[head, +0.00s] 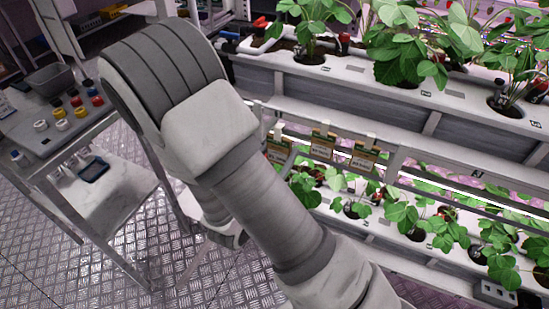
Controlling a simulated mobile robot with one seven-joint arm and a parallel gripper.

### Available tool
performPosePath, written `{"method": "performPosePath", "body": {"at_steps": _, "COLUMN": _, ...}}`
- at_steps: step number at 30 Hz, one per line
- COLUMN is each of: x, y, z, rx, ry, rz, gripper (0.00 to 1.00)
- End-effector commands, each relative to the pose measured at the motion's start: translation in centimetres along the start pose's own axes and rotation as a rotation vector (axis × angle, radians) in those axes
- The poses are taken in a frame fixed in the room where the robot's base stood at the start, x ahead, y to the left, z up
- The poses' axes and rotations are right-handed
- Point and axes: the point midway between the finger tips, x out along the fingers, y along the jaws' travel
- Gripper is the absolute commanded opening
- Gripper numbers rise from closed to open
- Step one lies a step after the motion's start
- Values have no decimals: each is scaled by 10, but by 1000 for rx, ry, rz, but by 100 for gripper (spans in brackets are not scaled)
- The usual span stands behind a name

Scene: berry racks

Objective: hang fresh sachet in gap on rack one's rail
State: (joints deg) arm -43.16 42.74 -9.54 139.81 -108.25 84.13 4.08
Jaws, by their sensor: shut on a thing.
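My arm fills the middle of the head view and hides my gripper. Three small sachets with orange and pale labels show at the rail (430,181) of the planted rack, in front of the lower tier. The left sachet (278,149) is close to my arm's edge, the middle sachet (322,147) is to its right, and the right sachet (363,158) is further right. The sachets stand apart from one another. I cannot tell whether one of them is in my gripper, or which space is the gap.
Strawberry plants grow in the upper white trough (374,92) and on the lower tier (400,217). A grey cart (60,150) with coloured-capped containers and a grey bin (50,80) stands at the left. Patterned metal floor (130,245) shows between cart and arm.

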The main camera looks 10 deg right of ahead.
Motion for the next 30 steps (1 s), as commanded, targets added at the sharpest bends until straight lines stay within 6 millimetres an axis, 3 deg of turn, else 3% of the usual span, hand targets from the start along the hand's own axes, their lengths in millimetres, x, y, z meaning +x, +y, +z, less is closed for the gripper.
{"method": "performPosePath", "body": {"at_steps": 30, "x": 78, "y": -1, "z": 1, "rx": 0, "ry": -2, "rz": -3, "gripper": 43}}
